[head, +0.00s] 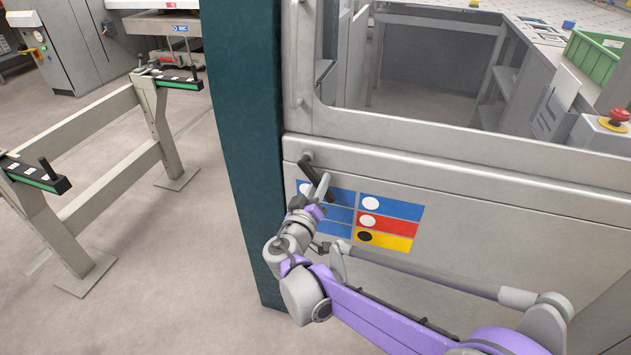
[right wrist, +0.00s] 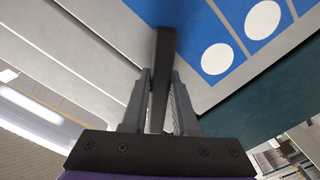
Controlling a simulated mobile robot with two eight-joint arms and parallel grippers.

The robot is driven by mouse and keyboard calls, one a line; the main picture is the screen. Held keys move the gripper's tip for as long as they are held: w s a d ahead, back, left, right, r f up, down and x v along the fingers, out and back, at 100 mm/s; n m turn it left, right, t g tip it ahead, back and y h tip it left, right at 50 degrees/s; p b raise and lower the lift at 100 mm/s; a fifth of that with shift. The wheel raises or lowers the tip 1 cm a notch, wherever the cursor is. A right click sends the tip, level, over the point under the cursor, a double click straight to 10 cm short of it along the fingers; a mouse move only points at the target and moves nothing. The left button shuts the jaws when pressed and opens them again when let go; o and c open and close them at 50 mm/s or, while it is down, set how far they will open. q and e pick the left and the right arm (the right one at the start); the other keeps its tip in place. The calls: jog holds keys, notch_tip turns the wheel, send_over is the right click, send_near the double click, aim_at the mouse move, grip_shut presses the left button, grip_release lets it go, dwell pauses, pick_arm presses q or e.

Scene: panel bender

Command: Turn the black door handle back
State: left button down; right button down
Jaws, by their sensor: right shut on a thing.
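The black door handle (head: 311,172) is on the grey door (head: 450,160), near its left edge. From its pivot the handle slants down to the right in the head view. My right gripper (head: 322,188) is at the handle's lower part. In the right wrist view the black handle (right wrist: 162,75) runs between the two fingers of the right gripper (right wrist: 160,90), which are shut on it. The gripper hides part of the handle in the head view. My left gripper is not in view.
A dark green post (head: 240,130) stands just left of the door. Blue, red and yellow labels (head: 390,222) are on the panel by the handle. A grey light-barrier frame (head: 95,130) stands at left, with free floor between. A green crate (head: 597,65) and a red button (head: 619,116) are at right.

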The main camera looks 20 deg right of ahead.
jog(key=n+p, duration=0.1)
jog(key=d+r+n, duration=0.1)
jog(key=n, duration=0.1)
jog(key=shift+s+r+p, duration=0.25)
jog(key=shift+s+p, duration=0.15)
jog(key=n, duration=0.1)
jog(key=r+n+p, duration=0.1)
jog(key=shift+s+d+r+n+p, duration=0.15)
jog(key=shift+s+d+n+p, duration=0.05)
jog(key=shift+d+n+p, duration=0.15)
jog(key=shift+s+d+r+n+p, duration=0.1)
jog(key=shift+r+n+p, duration=0.2)
jog(key=shift+n, duration=0.3)
jog(key=shift+d+r+n+p, duration=0.1)
jog(key=shift+r+n+p, duration=0.2)
jog(key=shift+n, duration=0.25)
jog(key=shift+r+n+p, duration=0.55)
jog(key=shift+r+n, duration=0.05)
jog(key=shift+n, duration=0.7)
jog(key=c, duration=0.7)
grip_release()
jog(key=shift+s, duration=0.1)
